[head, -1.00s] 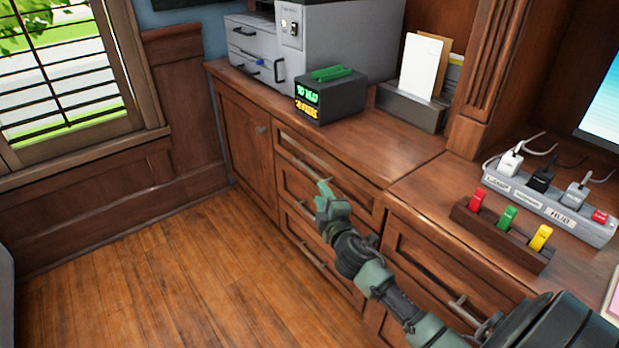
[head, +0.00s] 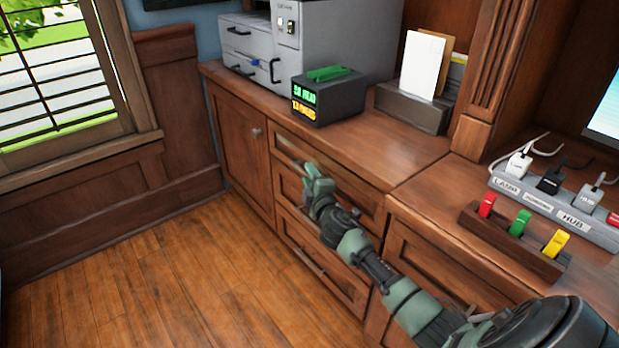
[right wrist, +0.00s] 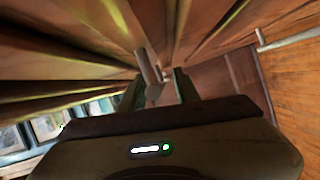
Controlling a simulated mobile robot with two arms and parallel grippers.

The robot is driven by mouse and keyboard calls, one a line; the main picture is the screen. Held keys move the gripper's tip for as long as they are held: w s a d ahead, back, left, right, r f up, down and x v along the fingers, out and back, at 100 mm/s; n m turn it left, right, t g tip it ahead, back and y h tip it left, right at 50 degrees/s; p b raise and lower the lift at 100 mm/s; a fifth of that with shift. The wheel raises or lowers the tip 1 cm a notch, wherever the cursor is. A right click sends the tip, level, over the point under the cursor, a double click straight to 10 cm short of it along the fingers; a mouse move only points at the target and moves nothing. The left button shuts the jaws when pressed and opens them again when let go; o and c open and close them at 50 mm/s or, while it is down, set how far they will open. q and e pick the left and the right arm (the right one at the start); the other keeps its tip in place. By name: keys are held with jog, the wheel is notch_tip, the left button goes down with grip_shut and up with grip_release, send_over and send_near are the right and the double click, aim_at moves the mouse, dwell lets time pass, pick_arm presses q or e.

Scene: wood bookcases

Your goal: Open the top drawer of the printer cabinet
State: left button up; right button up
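The printer (head: 325,40) is a grey box unit on the wooden cabinet (head: 240,150). The cabinet's top drawer (head: 350,200) sits under the counter, right of a door, and looks closed. My right gripper (head: 309,168) is at the front of this drawer, by its bar handle, which it mostly covers in the head view. In the right wrist view, the two fingers of my right gripper (right wrist: 158,92) are apart. A metal bar handle (right wrist: 148,66) lies between or just beyond them; I cannot tell if they touch it. My left gripper is not in view.
Lower drawers (head: 310,250) are below. A black display box (head: 328,98) with a green piece on top and a letter holder (head: 412,105) stand on the counter. A switch block (head: 515,240) and power strip (head: 560,205) are at right. The wooden floor (head: 180,285) is clear.

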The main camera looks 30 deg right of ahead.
grip_shut()
dwell(1.4)
